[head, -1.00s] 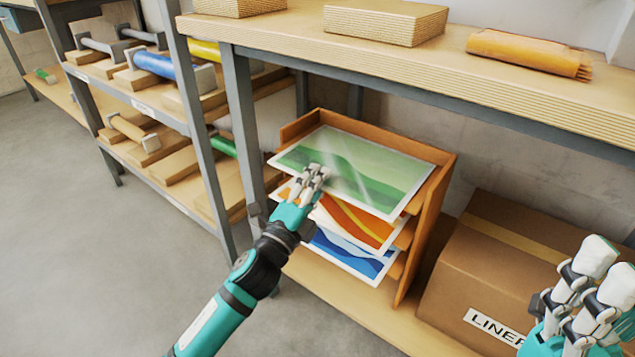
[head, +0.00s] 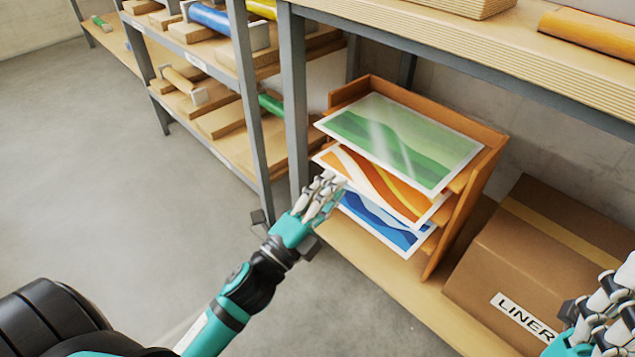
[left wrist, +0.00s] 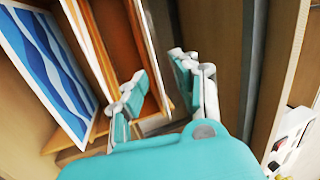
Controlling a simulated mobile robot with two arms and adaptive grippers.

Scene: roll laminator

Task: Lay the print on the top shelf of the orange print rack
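The orange print rack (head: 487,180) stands on the lower shelf board. A green print (head: 405,140) lies on its top shelf, with its near edge jutting a little past the front. An orange print (head: 385,190) lies on the level below and a blue print (head: 385,225) on the lowest one; the blue print also shows in the left wrist view (left wrist: 45,60). My left gripper (head: 330,184) is in front of the rack's left side, overlapping the orange print's near left edge in view. Its fingers (left wrist: 158,68) are apart and empty. My right gripper (head: 608,305) is cut off at the lower right.
A cardboard box (head: 540,245) labelled LINER stands right of the rack. A thick tabletop (head: 450,50) overhangs the rack, with a grey metal post (head: 293,110) at its left. Shelving with rolls (head: 215,110) stands further left. Grey floor (head: 120,190) is clear.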

